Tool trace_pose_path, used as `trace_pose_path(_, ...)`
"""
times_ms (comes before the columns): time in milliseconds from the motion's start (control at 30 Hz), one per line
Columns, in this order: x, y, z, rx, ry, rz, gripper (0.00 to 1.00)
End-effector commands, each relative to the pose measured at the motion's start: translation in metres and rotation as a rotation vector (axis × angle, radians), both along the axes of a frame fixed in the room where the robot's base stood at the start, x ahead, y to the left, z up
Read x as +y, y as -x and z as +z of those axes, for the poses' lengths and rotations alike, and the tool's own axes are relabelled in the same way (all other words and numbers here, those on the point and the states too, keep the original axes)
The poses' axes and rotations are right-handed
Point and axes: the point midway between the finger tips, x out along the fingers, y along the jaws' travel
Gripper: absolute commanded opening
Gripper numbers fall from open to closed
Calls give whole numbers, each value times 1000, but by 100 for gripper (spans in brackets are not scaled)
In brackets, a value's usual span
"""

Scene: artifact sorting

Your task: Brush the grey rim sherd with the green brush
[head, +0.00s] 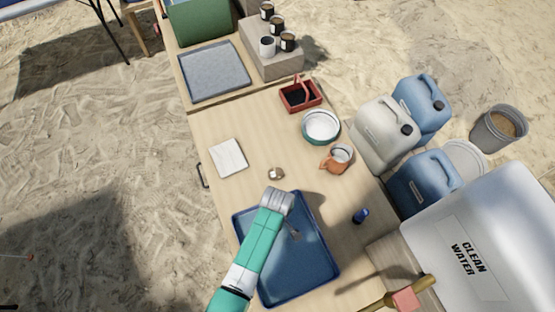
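My gripper (278,200) is at the end of my teal and white arm, over the far edge of a blue tray (322,256). Its fingers do not show clearly, so I cannot tell whether it is open or holds anything. A small greyish piece (295,235) lies in the tray, just right of my arm; it may be the grey rim sherd, but it is too small to be sure. A small brown and white piece (276,173) lies on the wooden table just beyond my gripper. I cannot make out a green brush.
A white pad (228,158) lies at left. A red caddy (300,97), a green-rimmed basin (321,126) and an orange-brown jug (336,160) stand toward the back right. A small blue object (361,216) is right of the tray. The table's middle is mostly clear.

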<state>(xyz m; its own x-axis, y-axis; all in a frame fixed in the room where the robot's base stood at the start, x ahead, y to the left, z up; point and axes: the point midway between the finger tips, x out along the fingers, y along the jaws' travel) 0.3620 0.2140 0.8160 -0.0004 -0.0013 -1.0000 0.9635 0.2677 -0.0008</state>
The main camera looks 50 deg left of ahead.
Motion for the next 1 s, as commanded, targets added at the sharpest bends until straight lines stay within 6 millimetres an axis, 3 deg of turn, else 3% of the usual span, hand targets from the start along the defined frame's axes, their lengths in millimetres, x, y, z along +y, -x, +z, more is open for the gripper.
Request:
trace_pose_path(333,6,20,0,0,0,2,0)
trace_pose_path(800,-2,-6,-2,0,0,-1,0)
trace_pose_path(1000,-2,-4,-1,1,0,1,0)
